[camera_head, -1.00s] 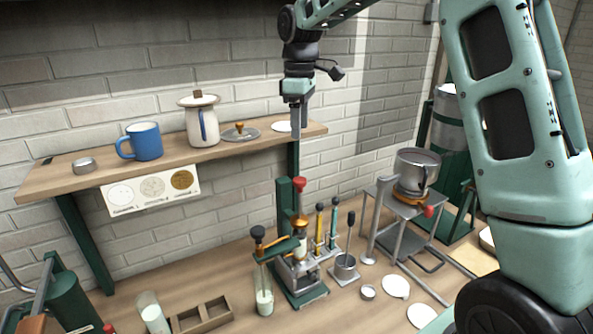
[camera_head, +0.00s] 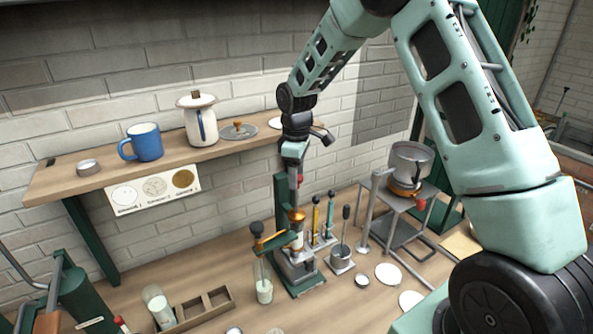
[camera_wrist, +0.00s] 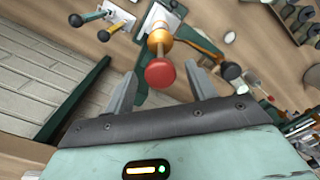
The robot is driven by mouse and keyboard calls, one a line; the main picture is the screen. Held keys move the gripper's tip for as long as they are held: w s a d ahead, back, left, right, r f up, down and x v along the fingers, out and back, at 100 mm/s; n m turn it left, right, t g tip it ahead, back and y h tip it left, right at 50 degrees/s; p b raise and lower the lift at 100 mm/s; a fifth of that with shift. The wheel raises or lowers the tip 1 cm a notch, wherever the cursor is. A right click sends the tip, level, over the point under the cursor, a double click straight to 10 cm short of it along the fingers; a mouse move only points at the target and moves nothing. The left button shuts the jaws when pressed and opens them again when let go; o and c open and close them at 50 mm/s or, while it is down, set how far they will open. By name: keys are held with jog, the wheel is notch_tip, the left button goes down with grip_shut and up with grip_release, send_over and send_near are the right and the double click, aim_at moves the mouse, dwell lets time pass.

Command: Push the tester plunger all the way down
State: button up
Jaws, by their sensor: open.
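The tester (camera_head: 298,265) is a small stand with a green upright and grey base on the bench. Its plunger appears to be the shaft with the brass collar (camera_head: 297,215) and the red round knob (camera_wrist: 160,74). My gripper (camera_wrist: 158,85) is open and empty, pointing down above the stand. In the wrist view the red knob shows between the two spread fingers, near their tips. In the head view my gripper (camera_head: 293,178) hides most of the knob. I cannot tell whether the fingers touch it.
A black-knobbed arm (camera_head: 257,229) over a glass tube (camera_head: 263,282) stands just left. The wooden shelf (camera_head: 95,180) with a blue mug (camera_head: 142,142) and white jug (camera_head: 200,126) is behind.

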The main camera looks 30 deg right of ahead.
grip_shut()
notch_tip(320, 180, down, 7)
jog(key=b, duration=0.5)
jog(key=shift+s, duration=0.1)
grip_release()
jog(key=shift+f, duration=0.1)
